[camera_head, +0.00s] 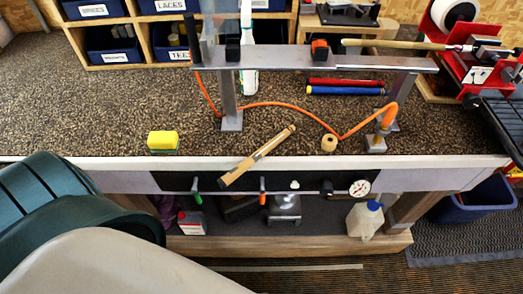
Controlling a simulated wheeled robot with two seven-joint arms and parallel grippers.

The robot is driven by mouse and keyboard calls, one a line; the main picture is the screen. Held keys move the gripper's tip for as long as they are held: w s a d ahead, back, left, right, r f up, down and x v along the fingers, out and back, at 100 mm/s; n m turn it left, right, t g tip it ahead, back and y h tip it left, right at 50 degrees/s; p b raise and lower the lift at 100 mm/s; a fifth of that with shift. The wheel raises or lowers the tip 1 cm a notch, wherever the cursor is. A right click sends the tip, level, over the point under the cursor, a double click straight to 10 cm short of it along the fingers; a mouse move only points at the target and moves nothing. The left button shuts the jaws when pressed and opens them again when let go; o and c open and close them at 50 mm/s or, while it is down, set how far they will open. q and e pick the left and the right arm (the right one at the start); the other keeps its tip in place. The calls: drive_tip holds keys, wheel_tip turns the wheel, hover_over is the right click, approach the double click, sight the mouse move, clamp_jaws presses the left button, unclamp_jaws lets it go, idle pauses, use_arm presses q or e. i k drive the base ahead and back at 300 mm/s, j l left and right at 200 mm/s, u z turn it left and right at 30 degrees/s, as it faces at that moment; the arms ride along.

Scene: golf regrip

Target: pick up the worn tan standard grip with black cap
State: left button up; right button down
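A tan grip (258,157) lies diagonally at the front edge of the workbench (100,110), its lower left end sticking out past the edge. It has a pale stripe along it and a small dark end at the lower left; whether that is a black cap is too small to tell. Neither gripper shows. Only dark green and beige arm parts of mine fill the lower left.
A grey metal rail (310,58) stands on posts across the bench. An orange hose (290,106) curls behind the front grip. A tape roll (329,144), a yellow sponge (163,141), and red (345,81) and blue (345,90) grips lie nearby. A pressure gauge (359,188) sits on the front panel.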

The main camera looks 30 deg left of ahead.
sight(224, 181)
drive_tip(key=u, duration=0.5)
drive_tip(key=i+l+u, duration=0.1)
drive_tip(key=l+u, duration=0.15)
drive_tip(key=u, duration=0.15)
drive_tip(key=i+l+u, duration=0.1)
drive_tip(key=l+u, duration=0.15)
drive_tip(key=u, duration=0.2)
drive_tip(key=l+u, duration=0.55)
drive_tip(key=l, duration=0.6)
drive_tip(key=k+l+u, duration=0.15)
drive_tip(key=l, duration=0.6)
drive_tip(key=i, duration=0.05)
